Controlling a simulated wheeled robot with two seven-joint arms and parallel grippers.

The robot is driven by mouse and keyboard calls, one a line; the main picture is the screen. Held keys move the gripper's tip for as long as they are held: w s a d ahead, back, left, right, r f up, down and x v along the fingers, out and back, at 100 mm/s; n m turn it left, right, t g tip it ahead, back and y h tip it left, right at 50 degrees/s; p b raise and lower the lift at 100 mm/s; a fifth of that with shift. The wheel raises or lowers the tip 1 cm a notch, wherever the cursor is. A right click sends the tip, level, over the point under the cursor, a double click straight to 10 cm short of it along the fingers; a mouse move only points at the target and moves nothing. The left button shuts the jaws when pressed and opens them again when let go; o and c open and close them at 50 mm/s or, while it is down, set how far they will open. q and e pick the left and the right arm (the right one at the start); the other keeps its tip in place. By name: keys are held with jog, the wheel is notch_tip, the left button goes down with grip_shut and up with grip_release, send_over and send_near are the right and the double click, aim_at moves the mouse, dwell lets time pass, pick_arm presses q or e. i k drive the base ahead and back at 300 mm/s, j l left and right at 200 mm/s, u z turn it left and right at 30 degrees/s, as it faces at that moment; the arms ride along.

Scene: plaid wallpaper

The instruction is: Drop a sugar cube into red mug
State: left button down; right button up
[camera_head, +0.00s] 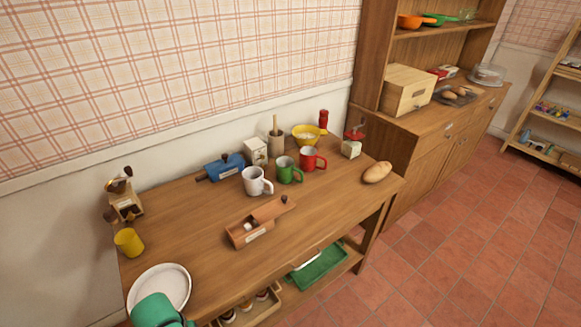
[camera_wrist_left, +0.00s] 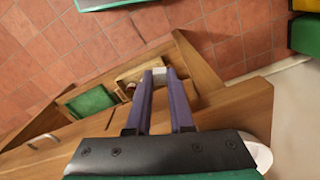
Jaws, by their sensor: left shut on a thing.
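The red mug (camera_head: 309,161) stands upright toward the back right of the wooden table, beside a green mug (camera_head: 286,174) and a white mug (camera_head: 253,183). A wooden box (camera_head: 240,238) with its lid slid partly open sits nearer the front, with a white cube (camera_head: 249,227) inside. In the left wrist view my left gripper (camera_wrist_left: 155,82) is shut on a small whitish cube (camera_wrist_left: 159,71), apparently a sugar cube, held at the fingertips. In the head view only a teal part of my left arm shows, over the white plate; its fingertips are out of frame. My right gripper is not in view.
A white plate (camera_head: 174,280) and a yellow cup (camera_head: 129,242) are on the left of the table. Bread (camera_head: 377,172) lies at the right. The front right tabletop is clear.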

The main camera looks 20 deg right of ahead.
aim_at(306, 165)
jog(key=i+l, duration=0.1)
jog(key=l, duration=0.45)
jog(key=i+l, duration=0.1)
jog(key=l, duration=0.4)
jog(key=i+l, duration=0.1)
jog(key=l, duration=0.45)
jog(key=i+l, duration=0.1)
jog(key=l, duration=0.45)
jog(key=i+l, duration=0.1)
jog(key=l, duration=0.4)
jog(key=i+l, duration=0.1)
jog(key=l, duration=0.45)
jog(key=i+l, duration=0.1)
jog(key=l, duration=0.45)
